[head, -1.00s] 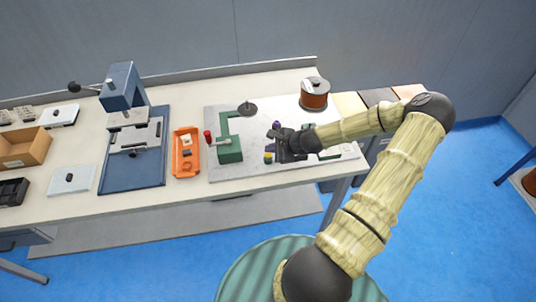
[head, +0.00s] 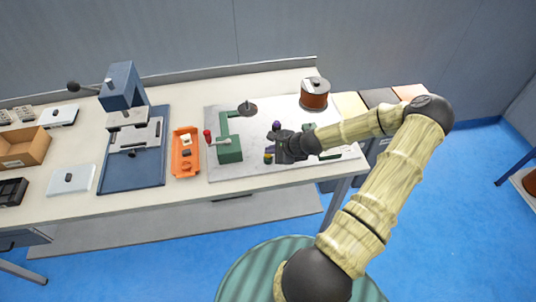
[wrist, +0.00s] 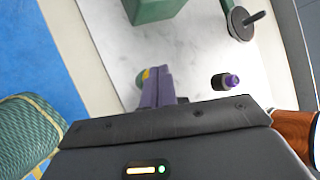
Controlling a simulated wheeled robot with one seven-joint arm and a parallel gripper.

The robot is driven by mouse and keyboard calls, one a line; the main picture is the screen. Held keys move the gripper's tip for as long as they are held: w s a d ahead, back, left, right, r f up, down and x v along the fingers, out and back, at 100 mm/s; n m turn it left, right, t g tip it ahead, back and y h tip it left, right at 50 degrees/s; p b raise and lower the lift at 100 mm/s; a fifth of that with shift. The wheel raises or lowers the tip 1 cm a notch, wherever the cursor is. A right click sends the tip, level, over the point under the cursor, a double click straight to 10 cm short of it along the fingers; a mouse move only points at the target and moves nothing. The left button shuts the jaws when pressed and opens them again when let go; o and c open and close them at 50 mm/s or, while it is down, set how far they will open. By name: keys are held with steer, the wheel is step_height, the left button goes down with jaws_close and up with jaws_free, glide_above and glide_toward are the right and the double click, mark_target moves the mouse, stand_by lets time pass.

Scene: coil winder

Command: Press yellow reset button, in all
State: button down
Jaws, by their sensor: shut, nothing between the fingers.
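The yellow button (wrist: 145,76) shows in the wrist view, partly hidden behind my purple fingers, with a blue-green part beside it. In the head view, the yellow button (head: 268,160) sits on the pale board just left of my gripper (head: 276,150). My gripper (wrist: 156,72) is shut with nothing between its fingers. Its tips overlap the button's edge in the wrist view; I cannot tell whether they touch it.
A dark knob with a purple top (wrist: 228,81) stands right of my fingers. A green block with a red-knobbed lever (head: 229,152) stands left on the board (head: 245,172). A copper wire spool (head: 314,95) stands behind. An orange tray (head: 185,165) lies farther left.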

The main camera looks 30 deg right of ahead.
mark_target(271, 156)
steer(key=shift+f, duration=0.45)
stand_by(0.4)
stand_by(0.3)
steer(key=shift+r+p, duration=0.6)
steer(key=shift+r, duration=0.35)
steer(key=shift+r+p, duration=2.05)
steer(key=shift+r, duration=0.5)
